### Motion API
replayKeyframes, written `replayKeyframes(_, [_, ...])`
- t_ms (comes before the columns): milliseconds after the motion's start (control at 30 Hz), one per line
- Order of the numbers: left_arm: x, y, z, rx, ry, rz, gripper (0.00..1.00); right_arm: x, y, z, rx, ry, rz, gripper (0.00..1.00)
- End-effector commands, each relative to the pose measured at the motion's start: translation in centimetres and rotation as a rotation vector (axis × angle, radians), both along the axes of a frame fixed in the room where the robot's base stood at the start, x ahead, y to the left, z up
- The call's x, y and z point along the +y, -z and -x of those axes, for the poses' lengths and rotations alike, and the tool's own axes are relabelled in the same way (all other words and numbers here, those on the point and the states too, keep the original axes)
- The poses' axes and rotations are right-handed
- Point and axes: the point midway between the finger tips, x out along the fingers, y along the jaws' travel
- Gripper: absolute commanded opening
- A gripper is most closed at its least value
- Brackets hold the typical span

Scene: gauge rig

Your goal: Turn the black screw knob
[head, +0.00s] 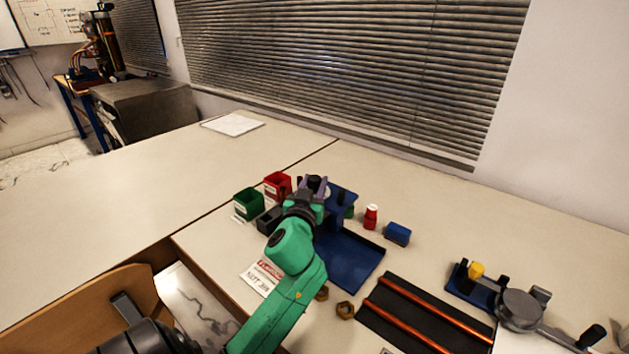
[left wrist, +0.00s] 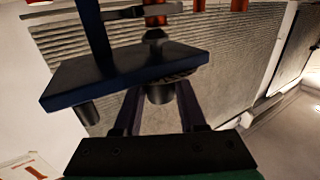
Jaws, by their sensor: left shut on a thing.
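The black screw knob (left wrist: 161,93) is a dark round piece with a ribbed rim, beside and partly under the blue plate (left wrist: 120,75) of the rig in the left wrist view. My left gripper (left wrist: 160,90) has its two purple fingers on either side of the knob and is shut on it. In the head view my green left arm reaches to the blue rig (head: 342,198), with the left gripper (head: 314,184) at its top. The arm and fingers hide much of the rig and knob there.
A green bin (head: 248,203) and a red bin (head: 277,184) stand left of the gripper. A red-and-white bottle (head: 371,217) and a blue block (head: 397,234) stand to the right. A clamp-like device with a yellow knob (head: 476,269) is farther right. The left table is mostly clear.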

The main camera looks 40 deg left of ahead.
Motion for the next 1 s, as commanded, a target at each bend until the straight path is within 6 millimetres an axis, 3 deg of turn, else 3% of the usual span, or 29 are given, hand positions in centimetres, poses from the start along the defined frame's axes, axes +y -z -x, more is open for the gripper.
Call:
replayKeyframes(300, [0.1, -0.6, 0.1, 0.012, 0.300, -0.005, 0.00, 0.1, -5.0, 0.0, 0.000, 0.001, -0.001, 0.50])
replayKeyframes(500, [0.1, -0.5, 0.0, 0.013, 0.481, -0.007, 0.00, 0.1, -7.4, 0.0, 0.000, 0.001, -0.001, 0.50])
replayKeyframes(1000, [0.1, 0.0, 0.0, 0.007, 0.758, -0.001, 0.00, 0.1, -9.0, 0.0, 0.000, 0.001, -0.001, 0.50])
